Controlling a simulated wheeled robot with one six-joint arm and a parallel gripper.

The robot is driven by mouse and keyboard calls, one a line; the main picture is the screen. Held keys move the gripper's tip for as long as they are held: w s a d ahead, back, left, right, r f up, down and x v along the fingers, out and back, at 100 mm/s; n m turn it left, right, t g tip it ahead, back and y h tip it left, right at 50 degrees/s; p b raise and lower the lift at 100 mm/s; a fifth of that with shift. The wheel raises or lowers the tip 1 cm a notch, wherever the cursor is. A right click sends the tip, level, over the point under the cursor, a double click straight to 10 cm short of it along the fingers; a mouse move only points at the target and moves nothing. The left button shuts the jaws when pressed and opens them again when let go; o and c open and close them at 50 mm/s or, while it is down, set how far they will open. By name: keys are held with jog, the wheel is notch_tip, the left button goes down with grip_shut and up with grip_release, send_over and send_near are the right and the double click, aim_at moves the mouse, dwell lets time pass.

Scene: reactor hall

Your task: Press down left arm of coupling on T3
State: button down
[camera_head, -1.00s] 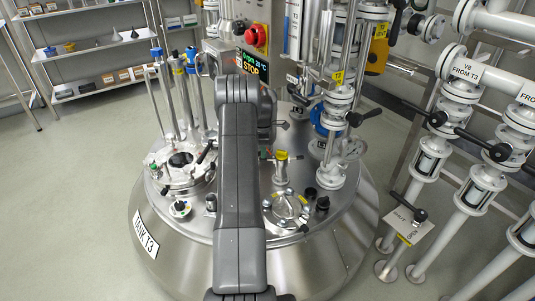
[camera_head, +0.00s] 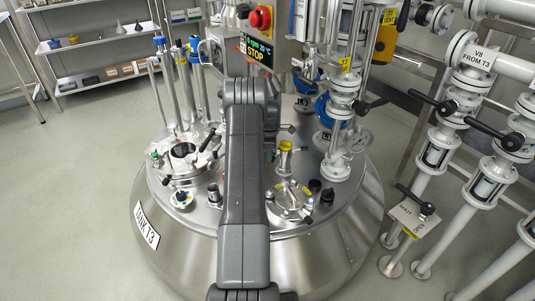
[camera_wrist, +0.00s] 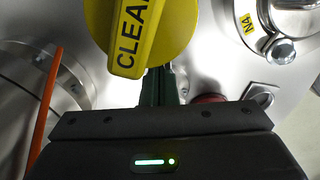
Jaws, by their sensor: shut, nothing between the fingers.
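Tank T3 (camera_head: 148,226) is a wide steel vessel with fittings on its lid. A short yellow-topped fitting (camera_head: 286,147) stands on the lid, just right of my arm; I cannot tell for sure whether it is the coupling. In the wrist view, a large yellow part marked "CLEA…" (camera_wrist: 128,35) lies just beyond my gripper (camera_wrist: 162,88). The fingers are shut and partly covered by this part; I cannot tell whether they touch it. I cannot make out the coupling's left arm. In the head view my arm hides the gripper.
A hatch (camera_head: 185,160) and upright pipes stand on the lid's left. A round flanged cover (camera_head: 290,200) is at the front right. A control box with a STOP display (camera_head: 258,50) and red button (camera_head: 260,17) is behind. Valve pipes (camera_head: 435,155) crowd the right; floor at left is clear.

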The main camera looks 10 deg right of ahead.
notch_tip(320, 180, up, 7)
jog(key=a+p, duration=0.1)
jog(key=p, duration=0.2)
jog(key=shift+p, duration=0.35)
